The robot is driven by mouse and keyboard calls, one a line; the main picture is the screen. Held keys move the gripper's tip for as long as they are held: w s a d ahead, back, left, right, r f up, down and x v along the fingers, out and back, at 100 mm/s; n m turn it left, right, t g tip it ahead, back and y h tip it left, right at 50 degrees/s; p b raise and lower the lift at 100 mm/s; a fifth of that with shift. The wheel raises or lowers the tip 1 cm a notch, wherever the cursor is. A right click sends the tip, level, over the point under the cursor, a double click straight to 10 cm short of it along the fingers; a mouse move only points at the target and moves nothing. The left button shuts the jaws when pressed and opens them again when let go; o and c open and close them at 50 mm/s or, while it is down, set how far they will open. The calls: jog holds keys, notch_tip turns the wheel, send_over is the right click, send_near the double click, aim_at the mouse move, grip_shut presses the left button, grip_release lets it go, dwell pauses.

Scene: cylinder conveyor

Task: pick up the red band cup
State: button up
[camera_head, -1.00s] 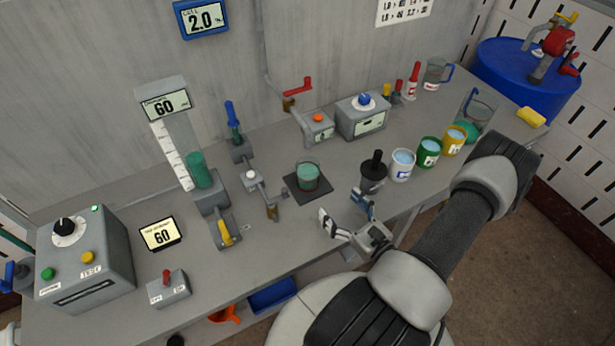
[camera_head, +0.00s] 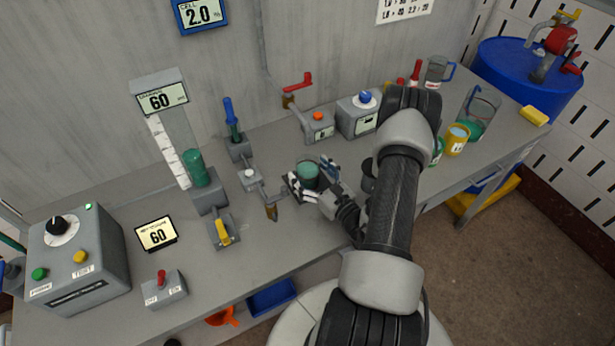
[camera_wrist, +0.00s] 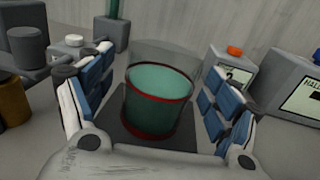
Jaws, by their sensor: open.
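The red band cup (camera_wrist: 158,98) is a clear cup with green liquid and red rings at the liquid's top and at its base. It stands upright on a dark square pad (camera_wrist: 122,142) in the wrist view. It also shows in the head view (camera_head: 308,175). My gripper (camera_wrist: 160,92) is open, with one blue and white finger on each side of the cup. Gaps show between the fingers and the cup's wall. In the head view my gripper (camera_head: 312,176) reaches the pad from the front right, and its fingers partly hide the pad and cup.
A valve with a white knob (camera_head: 249,173) stands close left of the cup. A grey box with an orange button (camera_head: 319,127) stands behind it. A dark container (camera_head: 369,176) is just right of my gripper. Yellow (camera_head: 456,141) and other cups stand farther right.

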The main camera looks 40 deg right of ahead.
jog(key=shift+w, duration=0.45)
jog(key=shift+d+r, duration=0.1)
jog(key=c, duration=1.7)
notch_tip(320, 180, up, 10)
jog(key=p, duration=0.3)
jog(key=shift+c, duration=0.2)
jog(key=o, duration=1)
jog(key=c, duration=0.9)
